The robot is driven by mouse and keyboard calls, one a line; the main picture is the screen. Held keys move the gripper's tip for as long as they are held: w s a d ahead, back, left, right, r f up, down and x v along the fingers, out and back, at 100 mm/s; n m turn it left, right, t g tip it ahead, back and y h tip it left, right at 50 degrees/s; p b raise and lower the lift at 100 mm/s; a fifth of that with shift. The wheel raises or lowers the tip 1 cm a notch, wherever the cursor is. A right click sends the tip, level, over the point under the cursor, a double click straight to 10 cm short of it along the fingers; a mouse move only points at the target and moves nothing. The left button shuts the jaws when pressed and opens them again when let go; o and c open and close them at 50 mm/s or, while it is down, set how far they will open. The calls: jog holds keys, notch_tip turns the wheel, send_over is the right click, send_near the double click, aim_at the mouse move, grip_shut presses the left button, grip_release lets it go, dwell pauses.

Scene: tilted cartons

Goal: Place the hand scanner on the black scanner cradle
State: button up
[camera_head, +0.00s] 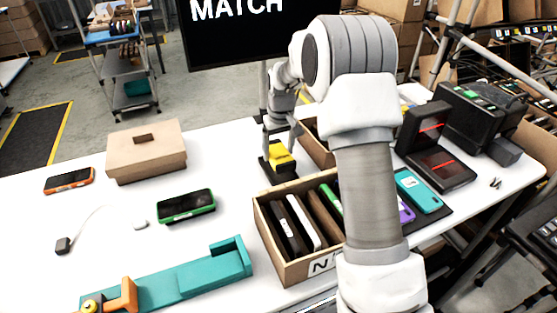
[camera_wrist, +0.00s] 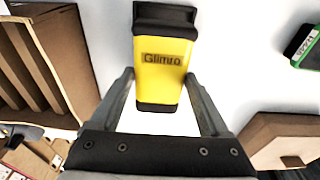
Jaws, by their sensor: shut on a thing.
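The hand scanner is a yellow block lettered "Glimro" with dark ends; it shows in the wrist view (camera_wrist: 165,72) and the head view (camera_head: 280,154). My gripper (camera_wrist: 159,78) is shut on it, with one finger along each side. In the head view, a black base that looks like the scanner cradle (camera_head: 279,174) stands on the white table, directly below the yellow body. Scanner and base overlap in the picture, so I cannot tell whether they touch. My arm hides part of the table to the right.
An open carton (camera_head: 268,222) with several upright devices stands in front, with another box behind my arm. A green-edged phone (camera_head: 187,206), a cardboard box (camera_head: 147,153) and a teal tray (camera_head: 187,281) lie left. The table between them is partly clear. A dark monitor (camera_head: 240,40) stands behind.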

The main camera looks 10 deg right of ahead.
aim_at(278, 159)
jog(key=shift+f, duration=1.9)
jog(key=shift+f, duration=0.1)
jog(key=o, duration=1)
jog(key=shift+o, duration=0.2)
